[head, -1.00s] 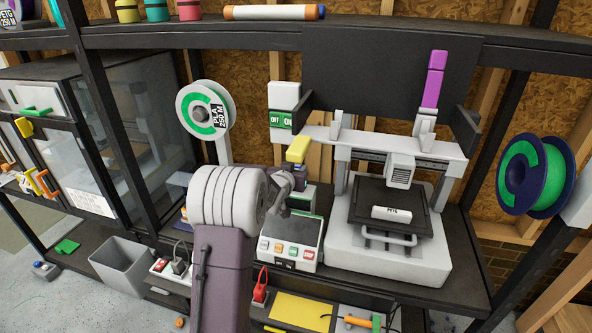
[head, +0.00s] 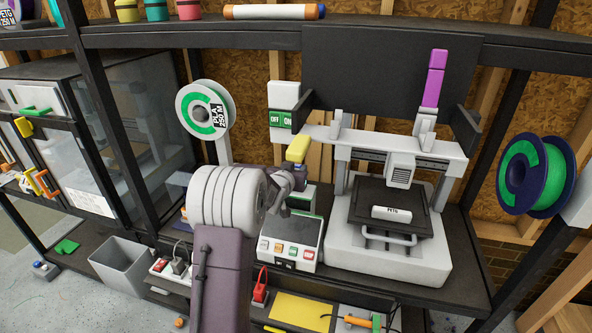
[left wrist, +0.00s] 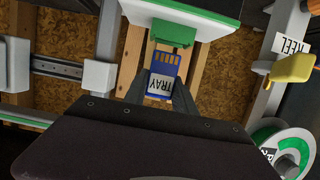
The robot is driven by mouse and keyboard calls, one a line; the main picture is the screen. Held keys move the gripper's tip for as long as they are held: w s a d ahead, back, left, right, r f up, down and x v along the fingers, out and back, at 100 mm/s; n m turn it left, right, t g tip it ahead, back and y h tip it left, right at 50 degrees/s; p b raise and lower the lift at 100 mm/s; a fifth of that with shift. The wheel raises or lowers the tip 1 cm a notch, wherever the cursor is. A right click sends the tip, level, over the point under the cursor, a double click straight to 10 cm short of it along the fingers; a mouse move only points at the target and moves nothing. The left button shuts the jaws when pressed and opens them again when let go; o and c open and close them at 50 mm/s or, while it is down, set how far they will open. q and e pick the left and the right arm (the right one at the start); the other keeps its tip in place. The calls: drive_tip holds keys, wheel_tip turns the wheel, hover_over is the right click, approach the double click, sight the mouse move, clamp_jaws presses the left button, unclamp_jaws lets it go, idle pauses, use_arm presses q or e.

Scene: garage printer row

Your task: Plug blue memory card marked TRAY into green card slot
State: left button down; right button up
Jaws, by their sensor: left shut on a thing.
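The blue memory card (left wrist: 160,86) shows in the left wrist view with its TRAY label upside down and its gold contacts toward the top. My left gripper (left wrist: 162,88) is shut on the card, one dark finger on each side. The green card slot (left wrist: 174,33) is just beyond the contact end, slightly right of the card's line. I cannot tell whether the card touches it. My right gripper is not in view.
The printer (head: 390,250) stands close on the right, with a white PETG-marked cylinder (head: 391,213) on its bed. A green spool (head: 206,109) hangs behind my arm. A yellow block (head: 298,149) is just above my gripper. A grey bin (head: 122,265) sits at lower left.

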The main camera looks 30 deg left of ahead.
use_arm(q)
drive_tip(key=shift+f+b, duration=1.3)
drive_tip(key=shift+f, duration=0.2)
drive_tip(key=c, duration=0.9)
unclamp_jaws()
drive_tip(key=shift+c, duration=0.2)
drive_tip(key=v, duration=0.9)
drive_tip(key=shift+d, duration=0.1)
